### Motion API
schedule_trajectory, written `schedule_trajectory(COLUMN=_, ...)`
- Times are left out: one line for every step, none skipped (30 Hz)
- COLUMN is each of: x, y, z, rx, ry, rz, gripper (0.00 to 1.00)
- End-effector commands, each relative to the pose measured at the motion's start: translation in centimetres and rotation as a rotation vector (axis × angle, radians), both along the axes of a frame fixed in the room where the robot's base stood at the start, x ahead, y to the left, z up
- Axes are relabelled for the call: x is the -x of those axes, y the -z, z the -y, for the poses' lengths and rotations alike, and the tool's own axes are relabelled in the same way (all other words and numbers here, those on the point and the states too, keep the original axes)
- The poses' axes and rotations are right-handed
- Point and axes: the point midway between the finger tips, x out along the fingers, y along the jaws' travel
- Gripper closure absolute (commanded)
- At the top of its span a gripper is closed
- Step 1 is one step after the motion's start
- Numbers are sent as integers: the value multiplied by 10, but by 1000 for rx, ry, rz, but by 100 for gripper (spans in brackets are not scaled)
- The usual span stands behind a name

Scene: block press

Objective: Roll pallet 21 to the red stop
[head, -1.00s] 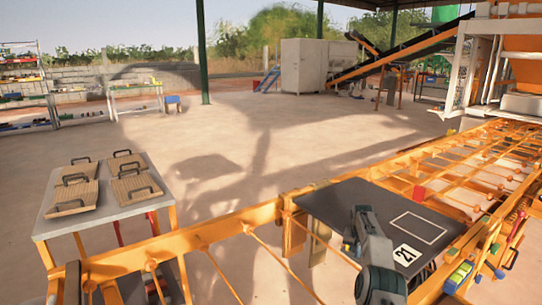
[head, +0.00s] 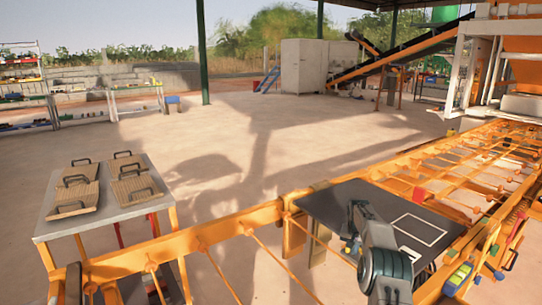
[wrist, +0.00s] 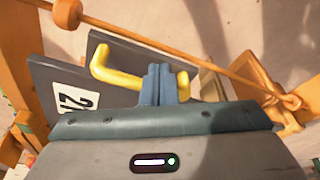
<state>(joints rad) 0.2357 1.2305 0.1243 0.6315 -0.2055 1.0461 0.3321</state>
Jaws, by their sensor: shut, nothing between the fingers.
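Pallet 21 (head: 340,203) is a dark grey board lying on the orange roller track, with a white outlined rectangle on top. Its number label is mostly covered by my arm in the head view but shows in the wrist view (wrist: 75,101). A yellow handle (wrist: 116,77) shows at the pallet's edge. My gripper (wrist: 162,82) is shut and empty, its fingertips in front of the handle's middle; whether they touch it I cannot tell. A small red block (head: 418,193) sits on the track beyond the pallet; I cannot tell if it is the red stop.
The orange track (head: 480,160) runs away to the upper right toward a large white and orange machine (head: 477,70). A grey table (head: 135,208) with several wooden boards with dark handles stands at the left.

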Motion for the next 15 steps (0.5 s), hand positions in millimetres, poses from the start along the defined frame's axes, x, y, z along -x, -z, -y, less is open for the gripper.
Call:
schedule_trajectory(x=0, y=-10, z=0, rx=0, ry=0, rz=1, gripper=100)
schedule_trajectory(x=0, y=-14, z=0, rx=0, ry=0, rz=1, gripper=100)
schedule_trajectory(x=0, y=-19, z=0, rx=0, ry=0, rz=1, gripper=100)
schedule_trajectory(x=0, y=-22, z=0, rx=0, ry=0, rz=1, gripper=100)
schedule_trajectory(x=0, y=-26, z=0, rx=0, ry=0, rz=1, gripper=100)
schedule_trajectory(x=0, y=-31, z=0, rx=1, ry=0, rz=0, gripper=100)
schedule_trajectory(x=0, y=-35, z=0, rx=2, ry=0, rz=1, gripper=100)
schedule_trajectory(x=0, y=-39, z=0, rx=1, ry=0, rz=0, gripper=100)
schedule_trajectory(x=0, y=-43, z=0, rx=1, ry=0, rz=0, gripper=100)
schedule_trajectory(x=0, y=-47, z=0, rx=1, ry=0, rz=0, gripper=100)
schedule_trajectory(x=0, y=-51, z=0, rx=1, ry=0, rz=0, gripper=100)
schedule_trajectory(x=0, y=-56, z=0, rx=1, ry=0, rz=0, gripper=100)
schedule_trajectory(x=0, y=-59, z=0, rx=1, ry=0, rz=0, gripper=100)
schedule_trajectory(x=0, y=-62, z=0, rx=1, ry=0, rz=0, gripper=100)
schedule_trajectory(x=0, y=-65, z=0, rx=1, ry=0, rz=0, gripper=100)
